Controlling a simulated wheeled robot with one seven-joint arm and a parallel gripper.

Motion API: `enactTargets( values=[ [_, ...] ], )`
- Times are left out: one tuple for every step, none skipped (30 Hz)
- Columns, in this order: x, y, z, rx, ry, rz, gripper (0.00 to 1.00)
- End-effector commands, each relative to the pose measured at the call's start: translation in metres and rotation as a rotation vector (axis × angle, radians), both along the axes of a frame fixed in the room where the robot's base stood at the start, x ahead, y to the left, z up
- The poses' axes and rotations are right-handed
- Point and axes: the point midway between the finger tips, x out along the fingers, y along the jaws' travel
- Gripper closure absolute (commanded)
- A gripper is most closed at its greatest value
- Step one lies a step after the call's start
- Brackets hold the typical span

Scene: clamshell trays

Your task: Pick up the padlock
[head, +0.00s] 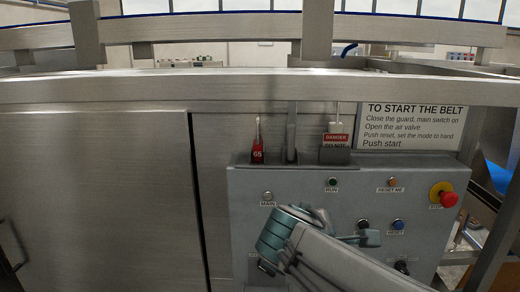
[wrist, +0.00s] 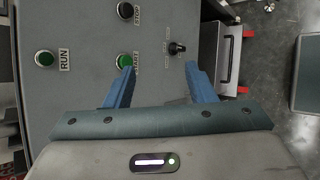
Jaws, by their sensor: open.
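The padlock (head: 257,151) is red with a white "65" on its body and a thin upright shackle. It stands at the top left edge of the grey control panel in the head view. My gripper is in front of the panel, lower and to the right of the padlock. In the wrist view my gripper (wrist: 158,78) is open, its two blue fingers apart with nothing between them. They point at the panel face near a green START button and a black knob. I cannot make out the padlock in the wrist view.
A red and white DANGER tag (head: 336,140) stands right of the padlock, past a grey post (head: 292,132). The control panel (head: 245,200) carries several buttons and a red stop knob (head: 449,199). A metal rail (head: 200,88) runs above. A sign (head: 410,126) hangs at right.

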Motion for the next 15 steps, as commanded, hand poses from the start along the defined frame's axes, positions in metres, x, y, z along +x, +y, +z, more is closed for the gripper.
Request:
enactTargets(
  values=[
    [0.014, 0.016, 0.017, -0.135, -0.007, 0.126, 0.50],
    [0.021, 0.025, 0.028, -0.220, -0.012, 0.194, 0.50],
    [0.030, 0.038, 0.044, -0.333, -0.022, 0.286, 0.50],
    [0.036, 0.049, 0.055, -0.416, -0.030, 0.346, 0.50],
    [0.040, 0.060, 0.065, -0.498, -0.039, 0.404, 0.50],
    [0.046, 0.075, 0.080, -0.602, -0.054, 0.472, 0.50],
    [0.049, 0.087, 0.090, -0.676, -0.064, 0.517, 0.50],
    [0.052, 0.097, 0.099, -0.745, -0.074, 0.558, 0.50],
    [0.054, 0.111, 0.111, -0.830, -0.091, 0.603, 0.50],
    [0.055, 0.121, 0.118, -0.888, -0.101, 0.633, 0.50],
    [0.056, 0.130, 0.125, -0.939, -0.111, 0.658, 0.50],
    [0.056, 0.140, 0.133, -1.000, -0.125, 0.685, 0.50],
    [0.056, 0.147, 0.138, -1.039, -0.132, 0.701, 0.50],
    [0.056, 0.152, 0.143, -1.069, -0.139, 0.714, 0.50],
    [0.056, 0.158, 0.147, -1.104, -0.147, 0.726, 0.50]
  ],
)
